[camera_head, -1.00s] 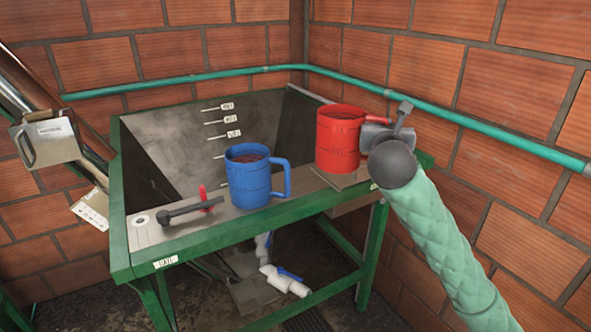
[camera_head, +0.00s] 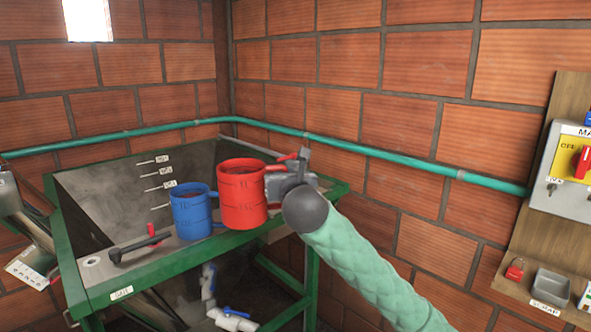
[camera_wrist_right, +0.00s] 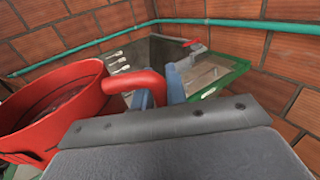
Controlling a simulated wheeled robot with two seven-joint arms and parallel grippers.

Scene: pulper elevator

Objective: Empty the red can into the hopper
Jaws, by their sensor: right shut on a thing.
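The red can (camera_head: 243,196) is held upright at the right end of the hopper's front ledge, to the right of the blue can and overlapping it slightly in the head view. In the right wrist view the red can (camera_wrist_right: 60,110) shows dark reddish contents. My right gripper (camera_head: 285,182) is shut on its handle, and the wrist view shows the fingers (camera_wrist_right: 160,88) around the handle. The blue can (camera_head: 191,212) stands on the ledge. The hopper (camera_head: 110,195) is a grey sloped bin in a green frame, behind the cans.
A black lever (camera_head: 140,248) with a red tab lies on the ledge left of the blue can. A green pipe (camera_head: 400,161) runs along the brick walls. A control panel (camera_head: 570,170) and a grey tray (camera_head: 550,287) are on the right wall. White valve pipes (camera_head: 232,319) hang below the hopper.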

